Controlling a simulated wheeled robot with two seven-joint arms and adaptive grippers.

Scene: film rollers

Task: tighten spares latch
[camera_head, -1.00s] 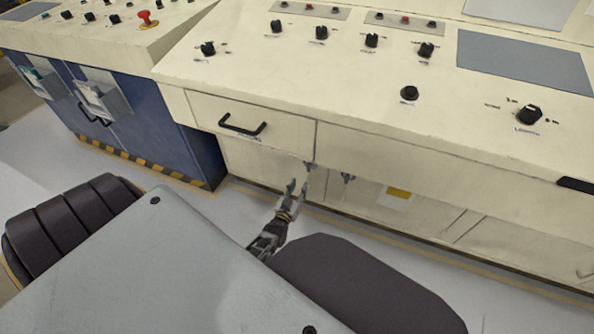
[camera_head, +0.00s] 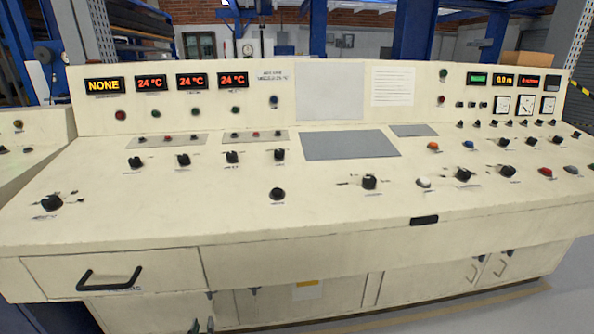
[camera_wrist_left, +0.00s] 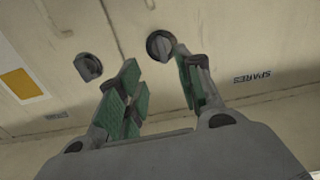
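The spares latch, a round dark grey turn knob (camera_wrist_left: 160,45), sits on a cream cabinet front near an upside-down SPARES label (camera_wrist_left: 251,77) in the left wrist view. My left gripper (camera_wrist_left: 158,78) is open and empty there, one finger on each side below the knob, which appears just past the fingertips; contact cannot be told. A second similar knob (camera_wrist_left: 88,67) is to the left, outside the fingers. In the head view the spares latch (camera_head: 210,295) shows small under the drawer, and my left gripper's fingertips (camera_head: 202,325) show at the bottom edge. My right gripper is not in view.
A drawer with a black handle (camera_head: 110,278) lies above left of the latches. The console's sloping top (camera_head: 330,215) with knobs and buttons overhangs the cabinet. A yellow label (camera_wrist_left: 22,84) is beside the second knob.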

